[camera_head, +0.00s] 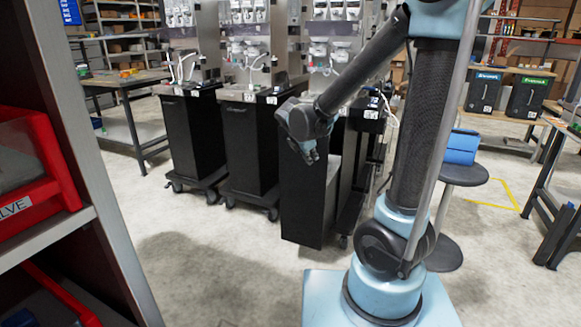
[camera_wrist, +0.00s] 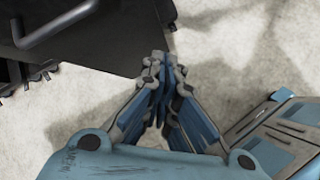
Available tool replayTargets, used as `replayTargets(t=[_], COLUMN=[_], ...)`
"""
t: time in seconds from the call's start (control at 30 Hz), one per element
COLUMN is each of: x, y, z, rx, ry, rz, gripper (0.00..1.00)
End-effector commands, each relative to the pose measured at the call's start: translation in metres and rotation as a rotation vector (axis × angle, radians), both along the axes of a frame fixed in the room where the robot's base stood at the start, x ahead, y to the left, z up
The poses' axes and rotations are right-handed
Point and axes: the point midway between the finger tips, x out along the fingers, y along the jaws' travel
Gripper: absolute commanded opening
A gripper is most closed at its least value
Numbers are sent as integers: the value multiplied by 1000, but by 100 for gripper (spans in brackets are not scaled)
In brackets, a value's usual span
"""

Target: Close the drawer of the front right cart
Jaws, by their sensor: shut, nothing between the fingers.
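The right cart (camera_head: 375,122) of the front row has its tall black drawer (camera_head: 303,205) pulled out toward me. The drawer stands well forward of the other carts' fronts. My gripper (camera_head: 310,156) is near the drawer's upper part in the head view and covers some of it. In the wrist view my gripper (camera_wrist: 162,62) is shut and empty, its tips beside the edge of the dark drawer (camera_wrist: 105,45). A grey bar handle (camera_wrist: 55,24) shows on the drawer at upper left. I cannot tell whether the fingers touch the drawer.
Two more black carts (camera_head: 190,138) (camera_head: 250,150) stand to the left with their fronts flush. A shelf with red bins (camera_head: 30,175) is close at the left. The floor before the drawer is clear.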

Motion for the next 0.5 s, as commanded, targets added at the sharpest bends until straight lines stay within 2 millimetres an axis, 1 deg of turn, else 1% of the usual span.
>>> replayTargets(t=[0.03,0.1,0.2,0.3,0.4,0.5], x=[8,17,26,32,35,37], y=[19,41,70,95,112,122], z=[-4,-8,-16,-23,-28,-31], rx=[-43,-106,-191,-263,-317,-349], ry=[-1,-2,-5,-7,-9,-12], rz=[71,166,289,388,456,496], gripper=[0,0,0,0,0,0])
